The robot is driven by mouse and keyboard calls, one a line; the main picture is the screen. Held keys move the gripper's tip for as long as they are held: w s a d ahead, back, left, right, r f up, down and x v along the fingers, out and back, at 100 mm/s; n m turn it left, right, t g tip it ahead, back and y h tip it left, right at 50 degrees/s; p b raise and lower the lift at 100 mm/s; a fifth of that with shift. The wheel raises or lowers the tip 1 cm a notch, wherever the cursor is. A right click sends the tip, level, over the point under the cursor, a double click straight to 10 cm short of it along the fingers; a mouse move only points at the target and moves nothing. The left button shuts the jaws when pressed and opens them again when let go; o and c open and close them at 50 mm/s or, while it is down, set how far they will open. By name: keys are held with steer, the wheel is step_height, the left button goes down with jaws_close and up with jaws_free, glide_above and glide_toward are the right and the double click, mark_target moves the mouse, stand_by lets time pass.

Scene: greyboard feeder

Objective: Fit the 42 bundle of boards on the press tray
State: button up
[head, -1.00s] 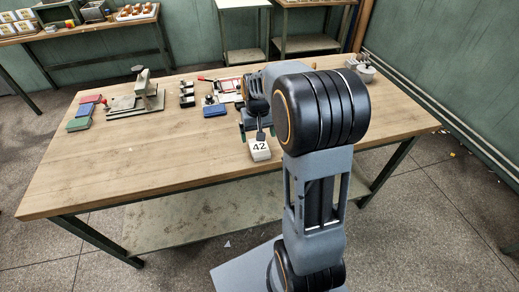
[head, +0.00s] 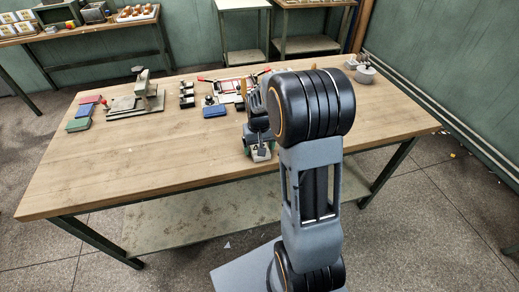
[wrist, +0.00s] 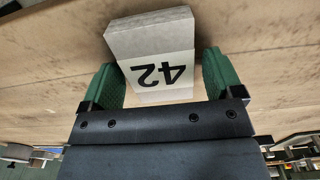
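The 42 bundle of boards (head: 262,156) is a small pale block near the table's front edge, with its label partly hidden by my gripper in the head view. In the wrist view the bundle (wrist: 150,40) shows its black 42 upside down. My gripper (wrist: 160,78) is open, with its green fingers on either side of the bundle's near end. A narrow gap shows at the right finger; contact at the left is unclear. A grey press with a flat base (head: 127,105) stands at the back left of the table; I cannot tell which part is its tray.
Red and blue blocks (head: 78,124) lie at the table's left end. Small black fixtures (head: 187,95), a blue block (head: 214,111) and a red-handled device (head: 228,85) stand along the back. The wooden table's (head: 150,150) front left is clear.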

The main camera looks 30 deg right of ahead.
steer(key=c, duration=0.9)
steer(key=shift+r, duration=0.1)
